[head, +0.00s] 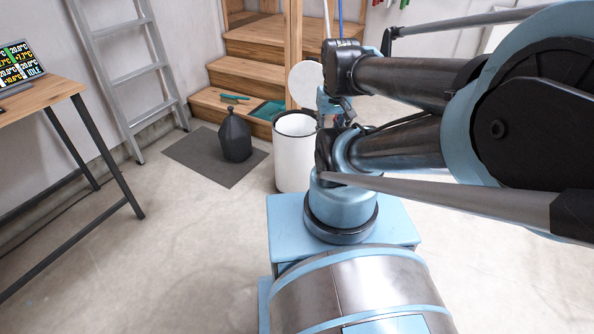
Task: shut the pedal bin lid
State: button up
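The white pedal bin (294,160) stands on the floor in the middle of the head view, behind my blue base. Its top is open and the dark rim and inside show. The round white lid (303,82) stands raised at the back of the bin, tilted up behind the opening. My arm reaches in from the right. My gripper (335,112) seems to be the small blue and dark part at the bin's right side, near the lid's right edge. My own arm links partly cover it, so its fingers and any contact with the lid cannot be made out.
A dark faceted jug (235,137) stands on a grey mat (190,155) left of the bin. Wooden steps (245,72) with a teal tray (268,110) rise behind. A ladder (128,70) leans at the left wall. A wooden table (45,98) stands far left. The left foreground floor is clear.

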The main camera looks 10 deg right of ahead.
aim_at(304, 78)
jog(key=k, duration=1.2)
jog(key=z, duration=0.35)
jog(key=i, duration=1.75)
jog(key=u, duration=0.35)
